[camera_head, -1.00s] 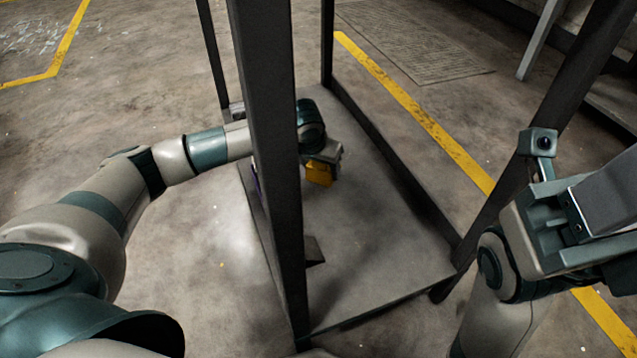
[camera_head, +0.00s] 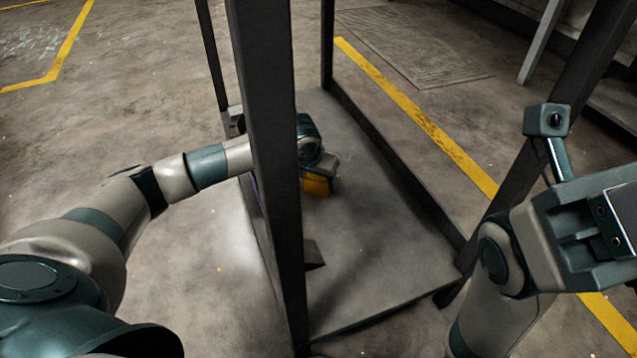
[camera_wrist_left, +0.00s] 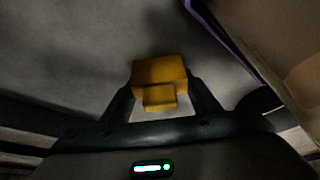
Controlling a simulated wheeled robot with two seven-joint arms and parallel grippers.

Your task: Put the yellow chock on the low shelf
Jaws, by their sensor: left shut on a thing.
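The yellow chock (camera_head: 316,186) shows below my left gripper (camera_head: 318,180) in the head view, over the grey low shelf (camera_head: 385,250). In the left wrist view the chock (camera_wrist_left: 160,76) sits between the two dark fingers of my left gripper (camera_wrist_left: 162,92), which is shut on it. The chock is close above the shelf surface; I cannot tell whether it touches. A dark upright hides part of my left forearm. My right gripper (camera_head: 610,235) is at the right edge, outside the shelf frame, and its fingers are cut off by the picture edge.
A dark front upright (camera_head: 272,150) stands beside my left arm, and another (camera_head: 560,120) stands near my right arm. A small dark wedge (camera_head: 313,254) lies on the shelf near the front upright. Most of the shelf surface is clear.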

